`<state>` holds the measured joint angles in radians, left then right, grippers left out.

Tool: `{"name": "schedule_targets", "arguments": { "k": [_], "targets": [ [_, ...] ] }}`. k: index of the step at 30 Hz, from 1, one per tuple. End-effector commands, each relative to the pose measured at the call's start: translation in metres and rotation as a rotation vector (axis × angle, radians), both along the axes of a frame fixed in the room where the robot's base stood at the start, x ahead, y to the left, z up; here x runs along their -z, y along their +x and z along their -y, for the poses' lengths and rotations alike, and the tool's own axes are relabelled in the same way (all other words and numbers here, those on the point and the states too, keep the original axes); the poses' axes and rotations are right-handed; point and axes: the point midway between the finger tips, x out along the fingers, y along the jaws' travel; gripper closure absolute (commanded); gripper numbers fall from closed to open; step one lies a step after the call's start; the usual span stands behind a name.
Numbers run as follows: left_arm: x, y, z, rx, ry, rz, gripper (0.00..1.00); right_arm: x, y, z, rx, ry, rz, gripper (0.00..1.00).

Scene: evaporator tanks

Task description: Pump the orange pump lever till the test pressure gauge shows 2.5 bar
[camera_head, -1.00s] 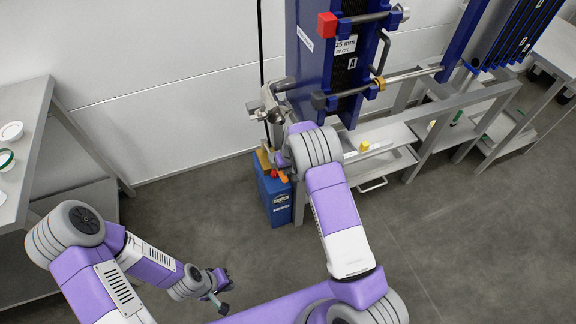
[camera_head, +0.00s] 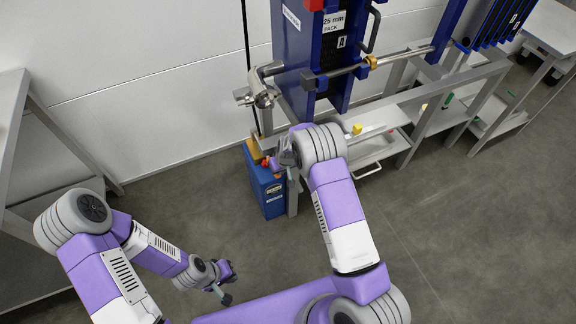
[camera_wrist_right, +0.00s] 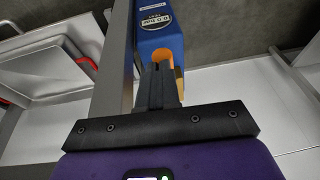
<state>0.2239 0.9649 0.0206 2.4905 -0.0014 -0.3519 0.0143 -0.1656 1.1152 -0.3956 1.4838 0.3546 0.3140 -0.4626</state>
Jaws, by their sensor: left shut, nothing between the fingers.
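The blue pump box (camera_head: 266,190) stands on the floor beside the rack's leg; it also shows in the right wrist view (camera_wrist_right: 158,38). The orange pump lever (camera_wrist_right: 163,57) shows at the fingertips of my right gripper (camera_wrist_right: 162,72). The fingers look close together, but I cannot tell whether they grip the lever. In the head view my right gripper (camera_head: 275,162) is at the top of the pump, and the lever is mostly hidden there. My left gripper (camera_head: 224,297) is shut and empty, low over the floor.
The blue plate pack (camera_head: 297,55) rises behind the pump on a grey rack (camera_head: 408,100). A metal valve fitting (camera_head: 262,92) juts out above the pump. A grey table (camera_head: 15,110) stands at the left. The floor (camera_head: 190,215) between table and pump is clear.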

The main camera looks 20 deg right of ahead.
Motion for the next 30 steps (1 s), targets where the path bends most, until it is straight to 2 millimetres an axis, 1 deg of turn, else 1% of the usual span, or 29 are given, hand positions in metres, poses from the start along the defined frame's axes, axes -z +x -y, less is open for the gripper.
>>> {"name": "schedule_targets", "arguments": {
  "k": [1, 3, 6, 10, 15, 24, 27, 30],
  "targets": [
    [0.014, 0.0, 0.0, -0.001, 0.001, -0.001, 1.0, 0.021, -0.005, 0.001, 0.0, -0.002, -0.006, 1.0],
    [0.023, 0.0, -0.001, -0.002, 0.001, -0.001, 1.0, 0.036, -0.008, 0.001, -0.002, -0.002, -0.007, 1.0],
    [0.033, 0.0, -0.001, -0.002, 0.001, -0.001, 1.0, 0.058, -0.012, 0.001, -0.002, -0.001, -0.009, 1.0],
    [0.035, 0.0, -0.001, -0.002, 0.001, -0.001, 1.0, 0.075, -0.013, 0.002, -0.001, -0.001, -0.009, 1.0],
    [0.035, 0.0, -0.001, -0.001, 0.001, 0.0, 1.0, 0.082, -0.014, 0.003, 0.001, -0.002, -0.009, 1.0],
    [0.034, 0.0, -0.001, -0.001, 0.001, 0.0, 1.0, 0.084, -0.016, 0.003, 0.002, -0.002, -0.013, 1.0],
    [0.031, 0.0, -0.001, -0.001, 0.001, -0.001, 1.0, 0.079, -0.018, 0.004, 0.002, -0.002, -0.014, 1.0],
    [0.022, 0.0, -0.001, -0.001, 0.001, -0.001, 1.0, 0.069, -0.022, 0.004, 0.0, -0.002, -0.017, 1.0]
  ]
}}
